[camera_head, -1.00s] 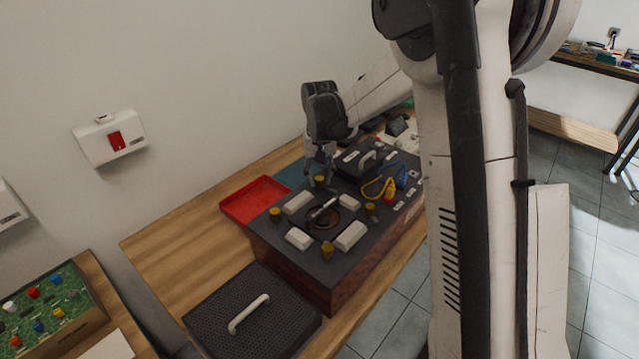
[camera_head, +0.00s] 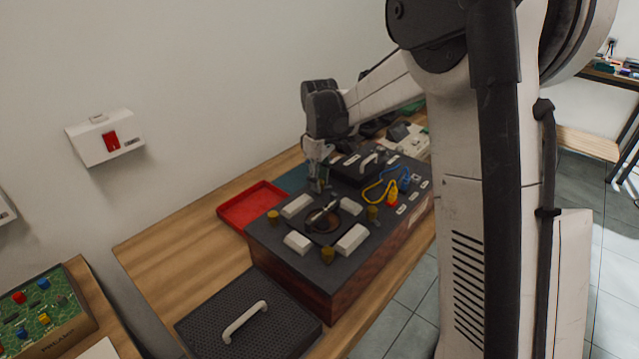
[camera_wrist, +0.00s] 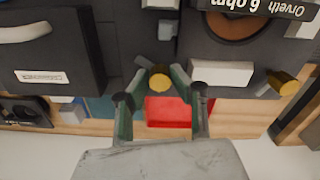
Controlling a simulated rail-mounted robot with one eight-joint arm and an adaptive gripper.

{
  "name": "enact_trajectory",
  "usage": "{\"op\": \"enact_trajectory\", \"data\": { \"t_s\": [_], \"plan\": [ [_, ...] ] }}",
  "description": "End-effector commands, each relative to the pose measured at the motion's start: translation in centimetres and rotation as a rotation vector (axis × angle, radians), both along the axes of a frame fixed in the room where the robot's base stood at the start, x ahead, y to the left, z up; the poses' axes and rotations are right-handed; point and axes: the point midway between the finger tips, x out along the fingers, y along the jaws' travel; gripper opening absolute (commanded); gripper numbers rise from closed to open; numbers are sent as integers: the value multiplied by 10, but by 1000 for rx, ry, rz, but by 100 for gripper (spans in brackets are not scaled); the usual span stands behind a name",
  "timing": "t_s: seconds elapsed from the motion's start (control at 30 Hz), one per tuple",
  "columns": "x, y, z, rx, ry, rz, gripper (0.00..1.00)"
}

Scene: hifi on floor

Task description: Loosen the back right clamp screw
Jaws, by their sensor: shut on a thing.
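The clamp screw with a round yellow-brown knob (camera_wrist: 159,82) stands at the edge of the dark-topped box (camera_head: 290,262). My gripper (camera_wrist: 155,78) has its fingertips on both sides of this knob, shut on it. In the head view my gripper (camera_head: 317,187) points down at the box's far corner and mostly hides the knob. Other clamp screws show at the left (camera_head: 273,216), the front (camera_head: 327,254) and the right (camera_head: 372,212). They surround a round opening (camera_head: 322,221) with several white blocks (camera_head: 351,239).
A red tray (camera_head: 228,214) lies beside the box. A black lid with a handle (camera_head: 366,160) sits behind the clamp area, near yellow and blue cables (camera_head: 378,186). A perforated dark panel with a handle (camera_head: 213,318) lies in front. The wooden table (camera_head: 165,246) is clear at left.

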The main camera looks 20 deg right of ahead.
Motion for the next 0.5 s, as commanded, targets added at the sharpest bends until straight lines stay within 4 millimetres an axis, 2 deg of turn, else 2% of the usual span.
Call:
{"op": "enact_trajectory", "data": {
  "t_s": [0.2, 0.5],
  "plan": [
    [0, 0, -1, -1, 1, 94, 0],
    [0, 0, 0, -1, 1, 141, 0]
  ]
}}
